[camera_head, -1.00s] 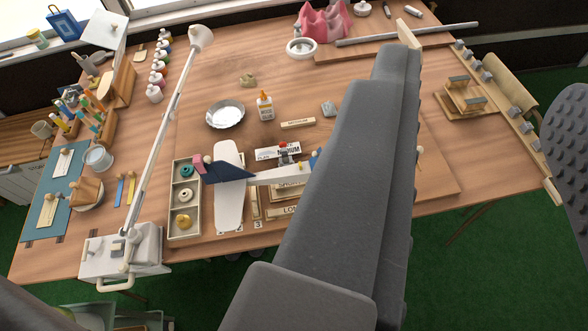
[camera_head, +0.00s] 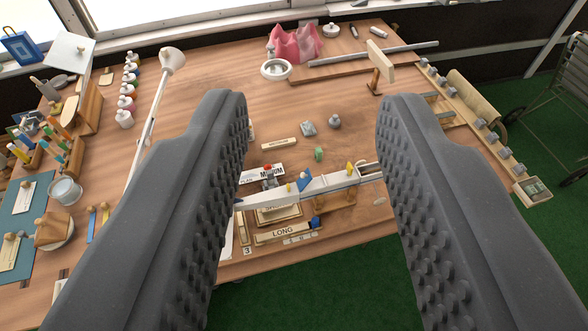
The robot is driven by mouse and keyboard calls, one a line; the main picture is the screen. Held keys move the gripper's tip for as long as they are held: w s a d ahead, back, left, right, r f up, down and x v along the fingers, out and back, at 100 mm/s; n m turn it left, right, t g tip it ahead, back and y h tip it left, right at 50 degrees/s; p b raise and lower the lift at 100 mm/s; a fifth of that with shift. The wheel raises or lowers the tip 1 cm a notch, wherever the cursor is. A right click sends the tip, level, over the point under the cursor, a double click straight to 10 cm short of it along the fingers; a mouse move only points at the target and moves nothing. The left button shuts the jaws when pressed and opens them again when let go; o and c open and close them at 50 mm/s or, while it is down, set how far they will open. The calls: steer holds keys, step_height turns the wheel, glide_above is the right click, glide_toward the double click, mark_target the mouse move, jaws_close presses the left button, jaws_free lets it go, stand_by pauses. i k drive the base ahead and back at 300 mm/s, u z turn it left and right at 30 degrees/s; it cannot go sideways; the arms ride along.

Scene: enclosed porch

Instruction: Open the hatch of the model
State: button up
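The model (camera_head: 325,187) is a slim white body with a blue piece (camera_head: 304,181) and small yellow pegs on top. It lies across the wooden stand area near the table's front edge. I cannot clearly tell which part is the hatch; a recess seems to show toward the body's right end. My gripper (camera_head: 312,108) is open and empty, its two dark studded fingers wide apart in the picture, with the model seen between them. The left finger hides the model's left end and wing. No contact with the model is visible.
Labelled blocks, one reading LONG (camera_head: 283,233), lie below the model. A pink moulded form (camera_head: 296,42) and a grey rod (camera_head: 375,53) lie at the back. A T-shaped wooden stand (camera_head: 378,66) rises at back right.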

mark_target(304, 179)
steer(key=i, duration=1)
